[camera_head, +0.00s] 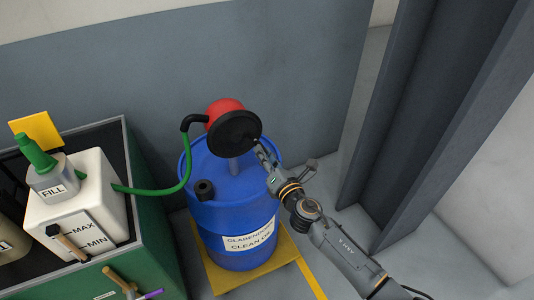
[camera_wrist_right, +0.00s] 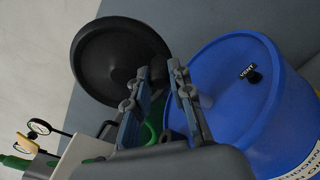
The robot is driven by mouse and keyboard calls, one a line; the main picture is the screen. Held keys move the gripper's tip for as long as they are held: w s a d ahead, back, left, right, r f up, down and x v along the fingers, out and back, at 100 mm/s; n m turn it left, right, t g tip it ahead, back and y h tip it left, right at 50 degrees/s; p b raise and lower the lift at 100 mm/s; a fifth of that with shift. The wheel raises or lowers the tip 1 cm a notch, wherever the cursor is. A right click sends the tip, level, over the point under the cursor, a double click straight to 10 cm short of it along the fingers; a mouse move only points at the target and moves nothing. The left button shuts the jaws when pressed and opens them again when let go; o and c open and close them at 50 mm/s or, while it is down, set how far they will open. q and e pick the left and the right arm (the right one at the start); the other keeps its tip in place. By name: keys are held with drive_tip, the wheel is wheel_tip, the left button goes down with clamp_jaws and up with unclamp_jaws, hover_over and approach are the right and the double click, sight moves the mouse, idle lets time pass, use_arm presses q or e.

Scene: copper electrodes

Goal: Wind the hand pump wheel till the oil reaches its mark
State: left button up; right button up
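The hand pump is a red body (camera_head: 224,106) with a black wheel (camera_head: 233,130), standing on a blue drum labelled clean oil (camera_head: 228,205). The wheel fills the upper left of the right wrist view (camera_wrist_right: 105,55). My right gripper (camera_head: 262,150) reaches the wheel's lower right rim. Its two fingers (camera_wrist_right: 160,75) are apart in the wrist view; whether a handle sits between them is unclear. A green hose (camera_head: 155,191) runs from the pump to a white tank (camera_head: 95,190) with MAX and MIN marks. I cannot make out an oil level. My left gripper is out of view.
The drum stands on a yellow base (camera_head: 222,281). A grey column (camera_head: 420,110) stands at right. Floor shows between drum and column.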

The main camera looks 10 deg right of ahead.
drive_tip(key=o, duration=0.3)
drive_tip(key=shift+d+r, duration=0.1)
drive_tip(key=shift+p+v, duration=0.35)
drive_tip(key=shift+v, duration=2.65)
